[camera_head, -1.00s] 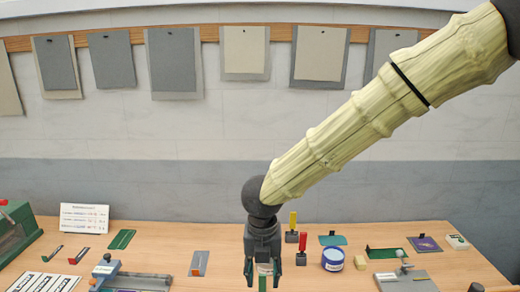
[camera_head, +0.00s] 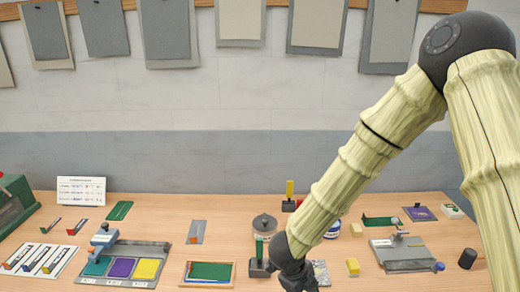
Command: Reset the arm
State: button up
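My arm comes in from the upper right, bends at a dark elbow joint and slopes down to the left in pale, ribbed cover. It ends in a dark wrist and the upper part of my gripper (camera_head: 298,277) at the bottom edge, right of the middle. The fingertips are hidden or cut off, so I cannot tell whether it is open or shut, or whether it holds anything.
A grey fixture plate (camera_head: 400,262) and yellow block (camera_head: 352,267) are at right.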

jog(key=s+d+f+n+b, duration=0.2)
jog(key=s+d+f+n, duration=0.1)
jog(key=f+n, duration=0.3)
jog(key=s+d+f+n+b, duration=0.1)
jog(key=s+d+f+n, duration=0.25)
jog(key=f, duration=0.55)
jog(key=s+d+f+n+b, duration=0.2)
jog(key=s+f+n, duration=0.25)
jog(key=f, duration=0.25)
jog(key=s+d+f+n+y+b, duration=0.1)
jog(key=s+f+n+b, duration=0.1)
jog(key=s+f+n, duration=0.3)
jog(key=s+d+f+n+g+y+b, duration=0.1)
jog(key=s+f+n+y+b, duration=0.1)
jog(key=s+f+n, duration=0.4)
jog(key=s, duration=0.5)
jog(key=shift+s+f+n, duration=0.15)
jog(key=shift+s+n, duration=0.15)
jog(key=shift+n, duration=0.1)
